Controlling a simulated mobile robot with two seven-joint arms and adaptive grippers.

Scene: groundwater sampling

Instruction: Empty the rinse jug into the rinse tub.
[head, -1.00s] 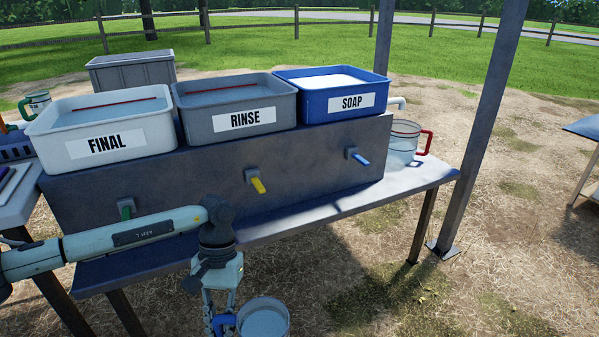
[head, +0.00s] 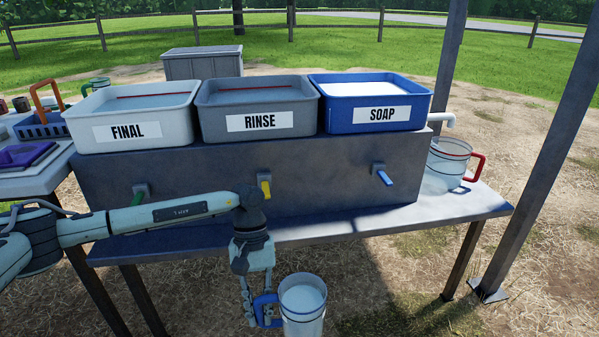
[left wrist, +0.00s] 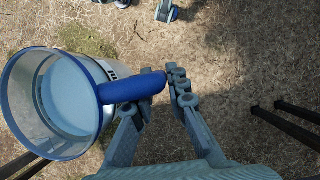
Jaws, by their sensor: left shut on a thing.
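The rinse tub (head: 312,99) is grey, labelled RINSE, with a red line inside and pale liquid in it. It stands on the raised grey bench between the FINAL and SOAP tubs. My left gripper (head: 262,312) is shut on the blue handle of a clear jug (head: 304,316). The jug is held roughly upright in front of the bench, lower than the tubs. In the left wrist view the jug (left wrist: 70,105) has a blue rim and liquid inside; its label is mostly hidden. My right gripper is not in view.
The FINAL tub (head: 135,131) and blue SOAP tub (head: 340,115) flank the rinse tub. Green, yellow and blue taps stick out of the bench front (head: 215,180). A red-handled jug (head: 445,165) stands at the right end of the table (head: 480,203). A post (head: 545,150) rises at the right.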

